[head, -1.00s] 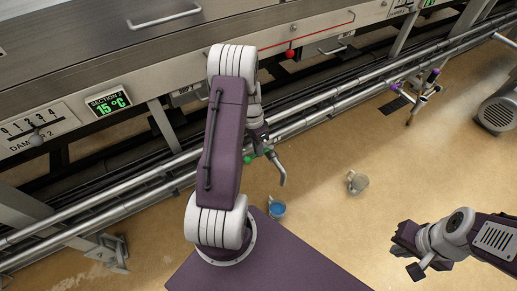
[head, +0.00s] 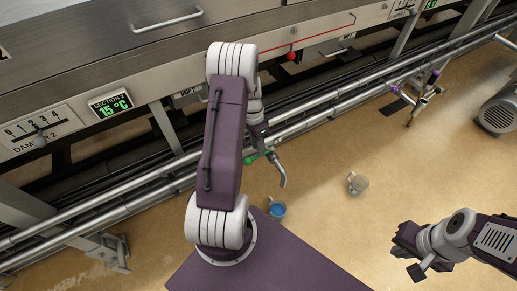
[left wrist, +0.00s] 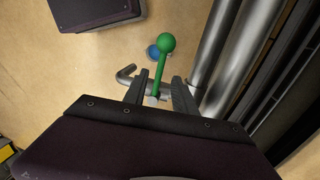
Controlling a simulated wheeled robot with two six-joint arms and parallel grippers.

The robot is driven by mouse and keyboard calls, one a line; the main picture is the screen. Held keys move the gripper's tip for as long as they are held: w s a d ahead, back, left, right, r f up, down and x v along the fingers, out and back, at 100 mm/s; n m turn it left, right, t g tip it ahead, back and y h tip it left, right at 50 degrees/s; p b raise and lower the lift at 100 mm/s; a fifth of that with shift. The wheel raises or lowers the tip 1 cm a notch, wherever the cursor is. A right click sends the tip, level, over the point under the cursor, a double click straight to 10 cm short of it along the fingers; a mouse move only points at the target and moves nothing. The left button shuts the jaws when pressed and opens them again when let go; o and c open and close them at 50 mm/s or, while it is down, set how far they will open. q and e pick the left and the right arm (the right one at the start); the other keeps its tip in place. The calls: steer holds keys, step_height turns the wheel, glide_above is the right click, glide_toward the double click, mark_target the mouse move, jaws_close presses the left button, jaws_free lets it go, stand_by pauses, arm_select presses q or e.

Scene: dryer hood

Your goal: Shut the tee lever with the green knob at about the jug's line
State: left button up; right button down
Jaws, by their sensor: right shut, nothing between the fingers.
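The green knob (head: 249,160) is on a green lever, beside the lower rail and partly behind my left arm in the head view. In the left wrist view the green knob (left wrist: 167,43) tops a green stem (left wrist: 159,75) that runs down between my fingers. The tee's grey bent spout (head: 282,175) hangs beside it; the spout end also shows in the wrist view (left wrist: 126,75). My left gripper (left wrist: 160,92) is open, its fingers on either side of the stem's lower end; contact cannot be told. My right gripper (head: 408,252) is shut and empty over the floor.
A jug with blue contents (head: 277,209) stands on the floor below the spout. A grey jug (head: 357,184) stands further right. Long steel pipes (head: 150,185) run along the machine. Another tee with purple knobs (head: 425,90) and a motor (head: 496,113) are at right.

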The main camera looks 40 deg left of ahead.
arm_select(q)
step_height(320, 180, up, 6)
steer(key=a+p, duration=0.1)
steer(key=shift+w+r+p, duration=0.25)
steer(key=shift+p, duration=0.1)
steer(key=d+r+m+y, duration=0.1)
steer(key=d+r+m, duration=0.3)
steer(key=d+r, duration=0.6)
steer(key=s+d+f+n+t, duration=0.2)
steer(key=s+d+f+n, duration=0.2)
steer(key=s+d+n, duration=0.5)
step_height(320, 180, up, 21)
steer(key=s+a+p, duration=0.1)
steer(key=p, duration=1.9)
steer(key=shift+s+a+y, duration=0.2)
steer(key=shift+a+y, duration=0.1)
steer(key=shift+y, duration=0.1)
